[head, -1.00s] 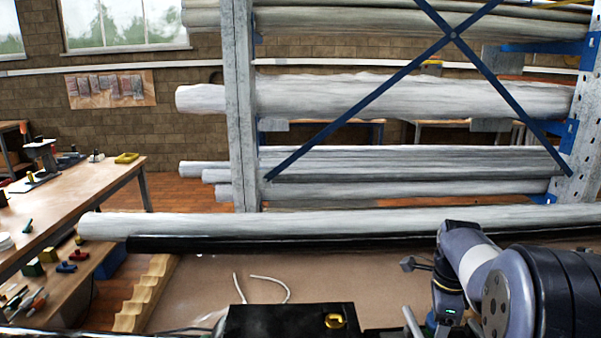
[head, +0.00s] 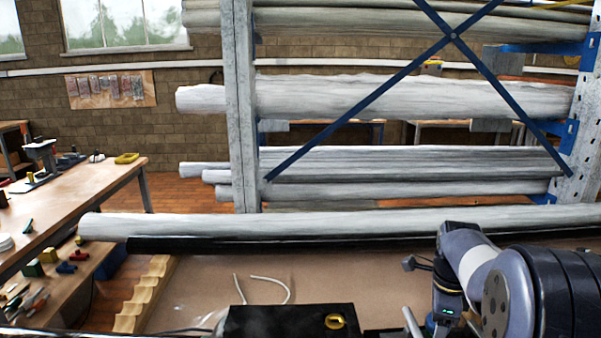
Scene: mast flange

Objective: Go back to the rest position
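My arm shows at the lower right of the head view, with its grey and black joints folded close to my body. The part with a small green light hangs down in front of the brown bench top (head: 215,285). My gripper's fingers cannot be made out; they are hidden or below the frame edge. Nothing is seen held by the arm.
A long wrapped roll (head: 300,223) lies across the back of the bench top, behind a black bar (head: 200,244). A rack post (head: 241,110) and more rolls stand behind. A white cord (head: 272,279) lies on the bench. A tool-covered workbench (head: 90,195) is at left.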

